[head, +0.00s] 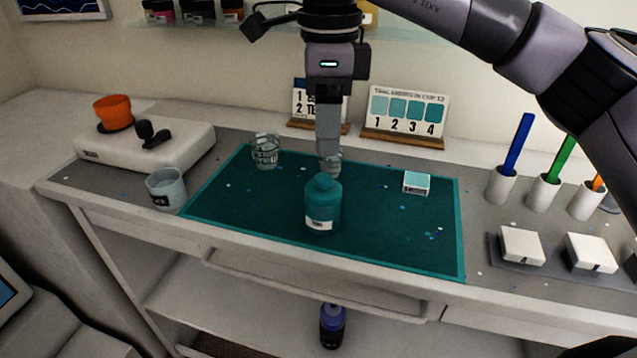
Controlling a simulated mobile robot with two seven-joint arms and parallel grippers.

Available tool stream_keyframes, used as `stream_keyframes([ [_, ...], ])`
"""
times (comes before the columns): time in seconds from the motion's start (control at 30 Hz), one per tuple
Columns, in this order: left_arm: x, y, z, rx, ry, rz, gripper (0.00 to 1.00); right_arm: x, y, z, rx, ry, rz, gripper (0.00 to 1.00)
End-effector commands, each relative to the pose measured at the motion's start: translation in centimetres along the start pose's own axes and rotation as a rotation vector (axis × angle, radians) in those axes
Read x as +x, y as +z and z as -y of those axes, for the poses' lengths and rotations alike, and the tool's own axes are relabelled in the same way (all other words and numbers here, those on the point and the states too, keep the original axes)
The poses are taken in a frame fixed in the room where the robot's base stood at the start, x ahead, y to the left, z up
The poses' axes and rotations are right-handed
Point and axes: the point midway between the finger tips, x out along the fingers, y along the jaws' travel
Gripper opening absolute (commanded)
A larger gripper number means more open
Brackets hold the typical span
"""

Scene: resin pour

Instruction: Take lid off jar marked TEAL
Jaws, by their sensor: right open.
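A teal jar (323,207) stands upright on the teal mat (225,205), near its middle. A white label faces me, but its writing is too small to read. A rounded teal top (322,183) sits on the jar; I cannot tell where the lid ends and the jar begins. My right gripper (329,168) points down, open, its fingertips just above or behind the jar's top in the picture. The fingers show nearly edge-on, so their gap is hidden, and I cannot tell whether they touch the jar. My left gripper is out of view.
A clear cup (265,151) stands at the mat's back left, and another is partly hidden behind my fingers. A grey mug (166,189) stands left of the mat. A small teal-topped box (416,183) lies right of the jar. Number cards (404,115) stand behind.

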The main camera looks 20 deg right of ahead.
Motion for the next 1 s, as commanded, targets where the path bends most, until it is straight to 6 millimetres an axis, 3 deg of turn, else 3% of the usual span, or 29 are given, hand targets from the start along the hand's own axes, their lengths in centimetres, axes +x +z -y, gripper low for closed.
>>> stream_keyframes([
  [0.47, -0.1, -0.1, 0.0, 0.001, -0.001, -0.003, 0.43, 6.2, 0.6, -0.8, 0.000, 0.004, 0.000, 0.57],
  [0.77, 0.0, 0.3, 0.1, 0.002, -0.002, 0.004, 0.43, 6.7, 0.7, -0.8, -0.001, 0.003, 0.003, 0.57],
  [0.93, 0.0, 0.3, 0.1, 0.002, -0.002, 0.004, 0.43, 6.7, 0.7, -0.8, -0.001, 0.003, 0.003, 0.05],
  [1.0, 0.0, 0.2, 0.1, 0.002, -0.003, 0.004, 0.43, 6.7, 0.7, -0.8, -0.001, 0.003, 0.003, 0.00],
])
